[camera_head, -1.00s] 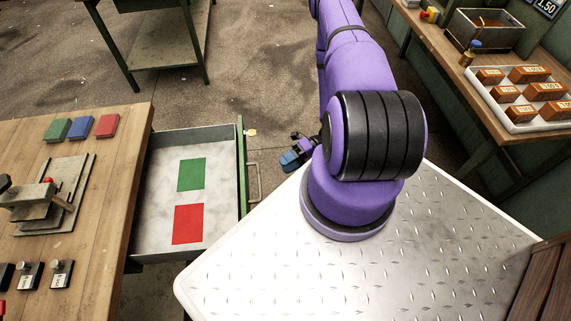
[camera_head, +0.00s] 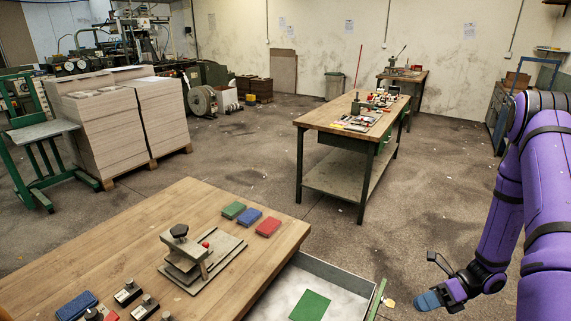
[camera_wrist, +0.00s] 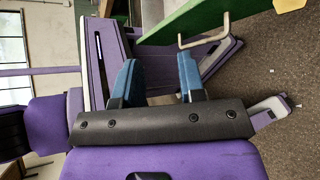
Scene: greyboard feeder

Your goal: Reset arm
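My gripper (camera_head: 428,300) is at the lower right of the head view, beside the open drawer (camera_head: 340,273) and on its right. In the wrist view its two blue fingers (camera_wrist: 157,70) stand apart with nothing between them, so it is open and empty. My purple arm hangs down the right side of the head view. The drawer's green front panel (camera_wrist: 190,22) and metal handle (camera_wrist: 205,38) show beyond the fingers in the wrist view, apart from them.
A green sheet (camera_head: 310,304) lies in the drawer. The wooden workbench (camera_head: 120,232) holds a small press (camera_head: 200,258), stamps (camera_head: 128,292) and coloured pads (camera_head: 249,216). A second table (camera_head: 340,112) stands farther back, with stacked greyboard (camera_head: 110,130) at left. Open floor lies between.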

